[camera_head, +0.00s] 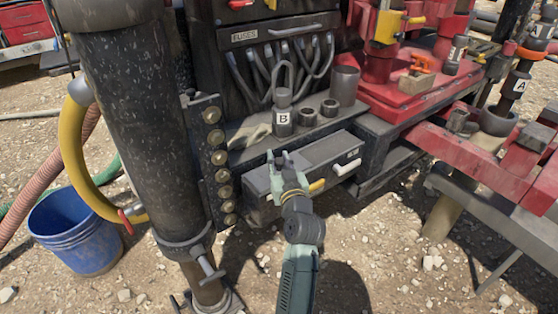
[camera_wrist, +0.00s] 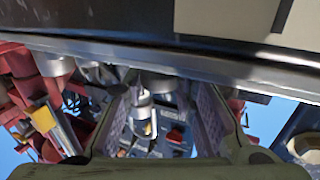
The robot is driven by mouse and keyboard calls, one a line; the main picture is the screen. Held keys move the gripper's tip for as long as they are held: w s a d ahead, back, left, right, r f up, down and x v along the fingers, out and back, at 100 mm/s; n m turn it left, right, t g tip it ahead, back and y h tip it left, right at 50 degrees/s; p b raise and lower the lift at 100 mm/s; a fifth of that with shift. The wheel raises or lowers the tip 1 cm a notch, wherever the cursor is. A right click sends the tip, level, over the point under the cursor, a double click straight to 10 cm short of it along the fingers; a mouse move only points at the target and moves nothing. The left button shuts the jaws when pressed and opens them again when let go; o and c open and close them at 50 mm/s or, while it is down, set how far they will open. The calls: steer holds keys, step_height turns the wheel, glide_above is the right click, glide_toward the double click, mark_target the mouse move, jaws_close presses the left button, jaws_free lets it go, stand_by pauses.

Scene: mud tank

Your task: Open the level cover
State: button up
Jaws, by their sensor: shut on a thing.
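A long dark box (camera_head: 313,160) with a flat grey top stands low in the middle of the head view. I take it to be the level cover, but no label confirms this. A white handle (camera_head: 347,167) and a small yellow piece (camera_head: 317,186) show at its front. My gripper (camera_head: 279,160) is at its left part, fingers pointing up and away. In the wrist view my gripper's fingers (camera_wrist: 165,100) stand apart, with a dark edge (camera_wrist: 150,60) crossing close by. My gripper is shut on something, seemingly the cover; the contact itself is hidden.
Behind the box stand a cylinder marked B (camera_head: 283,118) and open dark cups (camera_head: 345,85). A thick dark column (camera_head: 140,120) and a bolted plate (camera_head: 215,155) are close on the left. Red machinery (camera_head: 420,85) stands at the right. A blue bucket (camera_head: 75,235) is on the gravel.

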mark_target(293, 154)
jaws_close()
steer(key=w+d+b, duration=0.1)
steer(key=d, duration=0.1)
steer(key=w+d+b, duration=0.1)
steer(key=w+d, duration=0.1)
steer(key=shift+f, duration=0.1)
steer(key=shift+s, duration=0.1)
steer(key=o, duration=0.9)
jaws_free()
